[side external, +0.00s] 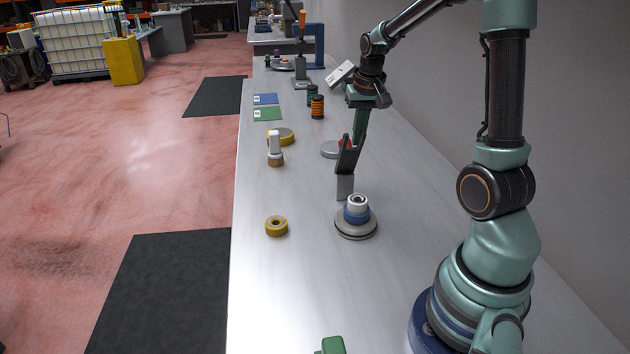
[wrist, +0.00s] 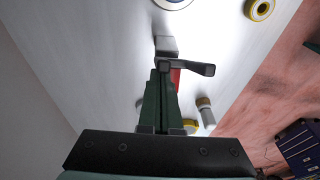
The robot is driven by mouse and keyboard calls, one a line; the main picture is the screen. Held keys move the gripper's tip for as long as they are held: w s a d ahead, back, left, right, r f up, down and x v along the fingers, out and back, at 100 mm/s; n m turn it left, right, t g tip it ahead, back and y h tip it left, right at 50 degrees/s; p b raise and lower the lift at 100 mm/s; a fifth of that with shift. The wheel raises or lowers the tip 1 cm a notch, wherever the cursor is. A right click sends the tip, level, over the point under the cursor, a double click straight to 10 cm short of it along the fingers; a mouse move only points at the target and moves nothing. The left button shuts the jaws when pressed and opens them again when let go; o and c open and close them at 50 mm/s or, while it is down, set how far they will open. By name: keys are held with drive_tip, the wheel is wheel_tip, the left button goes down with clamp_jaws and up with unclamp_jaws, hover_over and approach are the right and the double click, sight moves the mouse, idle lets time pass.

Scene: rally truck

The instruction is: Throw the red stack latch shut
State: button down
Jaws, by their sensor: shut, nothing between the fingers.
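A grey latch block (side external: 345,187) stands on the bench, with a dark lever (side external: 346,157) rising steeply from it. A small red part (side external: 343,143) shows beside the lever's upper end, partly hidden. In the wrist view the block (wrist: 166,45) is ahead of my fingers, the lever (wrist: 195,68) sticks out to the right, and the red part (wrist: 175,77) is beside my fingers. My gripper (side external: 357,142) is shut and empty, its green fingers pointing down close beside the lever. I cannot tell whether they touch it.
A blue and white ring stack (side external: 357,215) on a grey base is just in front of the block. A yellow ring (side external: 276,226), a white-topped fitting (side external: 275,148), a yellow disc (side external: 283,136) and a grey disc (side external: 330,150) lie around. The bench's left front is clear.

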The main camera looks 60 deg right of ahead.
drive_tip(key=s+a+f, duration=0.4)
drive_tip(key=f, duration=0.1)
drive_tip(key=shift+s+a, duration=0.35)
drive_tip(key=shift+s+a+f, duration=0.2)
drive_tip(key=shift+s+f, duration=0.05)
drive_tip(key=shift+f, duration=0.4)
drive_tip(key=shift+s+a+f, duration=0.2)
drive_tip(key=shift+f, duration=0.45)
wheel_tip(320, 180, up, 12)
drive_tip(key=s+a+f, duration=0.1)
drive_tip(key=s, duration=0.1)
drive_tip(key=a+r+n+t, duration=0.2)
drive_tip(key=a+n, duration=0.2)
drive_tip(key=a, duration=0.4)
drive_tip(key=w+a+r+n+t+y, duration=0.1)
drive_tip(key=a+r+n, duration=0.1)
drive_tip(key=a+n, duration=0.3)
drive_tip(key=a, duration=0.4)
drive_tip(key=shift+w+t, duration=0.2)
drive_tip(key=shift+t, duration=0.2)
drive_tip(key=shift+d+r, duration=0.1)
